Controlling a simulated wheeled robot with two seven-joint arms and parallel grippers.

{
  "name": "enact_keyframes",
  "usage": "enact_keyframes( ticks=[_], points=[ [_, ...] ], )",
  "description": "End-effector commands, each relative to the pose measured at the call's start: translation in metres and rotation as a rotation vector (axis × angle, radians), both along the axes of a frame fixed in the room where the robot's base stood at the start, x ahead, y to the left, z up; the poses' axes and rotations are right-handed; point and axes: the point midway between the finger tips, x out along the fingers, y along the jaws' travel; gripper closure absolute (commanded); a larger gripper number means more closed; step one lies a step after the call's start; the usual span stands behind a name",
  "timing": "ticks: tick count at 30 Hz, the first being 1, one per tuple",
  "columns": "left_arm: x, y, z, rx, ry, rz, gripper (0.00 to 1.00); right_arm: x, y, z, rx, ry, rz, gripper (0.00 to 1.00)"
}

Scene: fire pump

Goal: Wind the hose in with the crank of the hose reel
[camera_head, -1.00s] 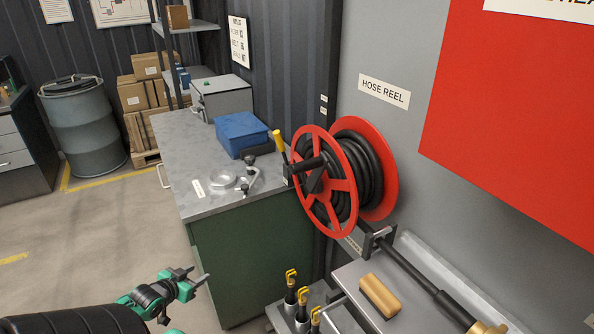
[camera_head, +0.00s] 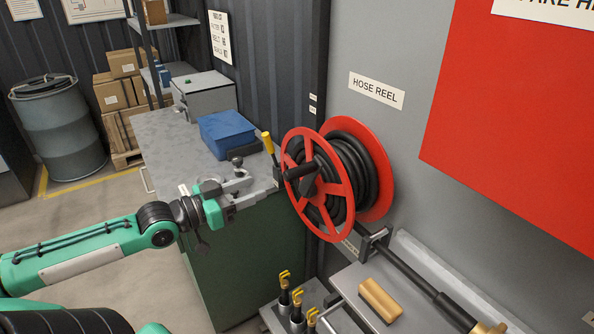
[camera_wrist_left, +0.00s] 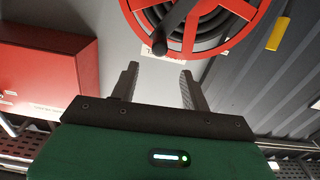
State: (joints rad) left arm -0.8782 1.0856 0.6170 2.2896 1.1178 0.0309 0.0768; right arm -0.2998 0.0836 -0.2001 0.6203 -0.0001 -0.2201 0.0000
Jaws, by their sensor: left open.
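The hose reel (camera_head: 343,191) has red spoked discs with black hose wound between them and stands by the grey wall. Its crank has a black grip (camera_head: 302,171) that sticks out from the near disc toward the left. My left gripper (camera_head: 262,190) is open and empty, left of the reel and in front of the bench top, apart from the crank. In the left wrist view the gripper's two fingers (camera_wrist_left: 157,82) are spread, with the reel's red rim (camera_wrist_left: 258,30) and the black crank grip (camera_wrist_left: 176,28) beyond them. My right gripper is not in view.
A green bench with a grey top (camera_head: 165,150) bears a blue box (camera_head: 226,134) and small fittings. A yellow-handled lever (camera_head: 268,143) stands close left of the reel. A shelf with a wooden brush (camera_head: 380,299) and yellow-tipped tools (camera_head: 284,282) lie below.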

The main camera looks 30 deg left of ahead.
Motion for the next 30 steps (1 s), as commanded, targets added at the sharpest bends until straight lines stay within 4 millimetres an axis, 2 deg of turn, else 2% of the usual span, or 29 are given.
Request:
enact_keyframes(
  ticks=[30],
  points=[
    [0.053, -0.021, 0.002, -0.002, -0.004, 0.000, 0.53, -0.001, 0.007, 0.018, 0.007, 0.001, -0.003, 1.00]
  ],
)
